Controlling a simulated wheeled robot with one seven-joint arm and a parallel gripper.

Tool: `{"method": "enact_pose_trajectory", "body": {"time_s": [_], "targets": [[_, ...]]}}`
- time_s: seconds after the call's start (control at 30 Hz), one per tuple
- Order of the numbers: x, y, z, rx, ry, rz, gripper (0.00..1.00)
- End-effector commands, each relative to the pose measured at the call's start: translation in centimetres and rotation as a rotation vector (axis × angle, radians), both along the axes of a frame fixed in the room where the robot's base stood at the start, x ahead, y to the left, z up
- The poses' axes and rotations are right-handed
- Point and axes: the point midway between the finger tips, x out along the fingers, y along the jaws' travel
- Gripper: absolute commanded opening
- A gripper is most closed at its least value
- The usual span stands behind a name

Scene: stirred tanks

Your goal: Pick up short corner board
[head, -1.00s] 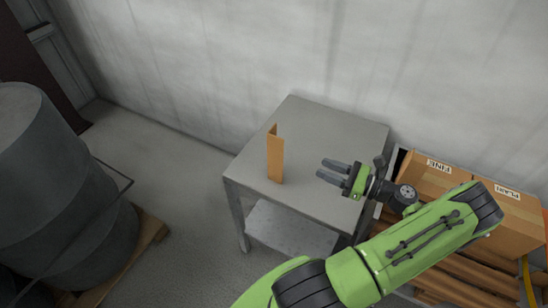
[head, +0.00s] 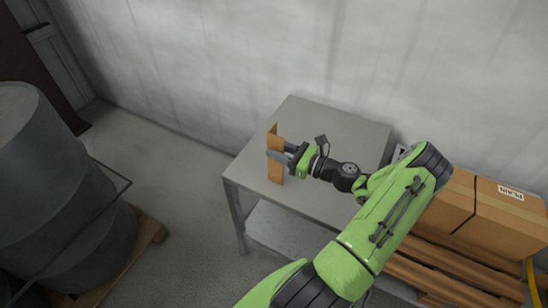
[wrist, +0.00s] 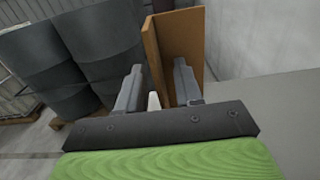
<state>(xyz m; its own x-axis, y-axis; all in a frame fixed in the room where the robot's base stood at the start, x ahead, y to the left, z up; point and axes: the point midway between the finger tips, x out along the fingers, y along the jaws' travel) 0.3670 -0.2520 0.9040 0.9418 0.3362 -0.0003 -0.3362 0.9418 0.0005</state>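The short corner board (head: 275,170) is a tan, L-shaped upright piece. It stands on the grey metal table (head: 335,125) near its left front side. My gripper (head: 281,156) is at the board, coming from the right. In the wrist view the board (wrist: 180,40) rises just ahead, and the two fingers of my gripper (wrist: 158,82) are spread apart. One flange of the board lies between the fingers, with the other flange behind the right finger. I cannot tell whether either finger touches it.
Cardboard boxes (head: 508,215) stand on wooden pallets (head: 450,270) right of the table. Dark drums (head: 60,190) stand on a pallet at the left. A concrete wall (head: 230,60) runs behind the table. The table top is otherwise clear.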

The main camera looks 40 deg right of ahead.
Motion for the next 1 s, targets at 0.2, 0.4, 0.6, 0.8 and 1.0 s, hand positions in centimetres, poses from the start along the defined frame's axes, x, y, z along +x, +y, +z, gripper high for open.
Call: {"method": "enact_pose_trajectory", "body": {"time_s": [0.2, 0.4, 0.6, 0.8, 1.0], "targets": [[-0.1, -0.1, 0.0, 0.000, 0.000, -0.001, 0.18], [-0.1, -0.1, 0.0, 0.000, 0.000, -0.001, 0.00], [-0.1, -0.1, 0.0, 0.000, 0.000, 0.000, 0.00], [-0.1, -0.1, 0.4, -0.001, 0.000, 0.000, 0.00], [-0.1, -0.1, 5.0, -0.005, -0.002, 0.000, 0.00]]}}
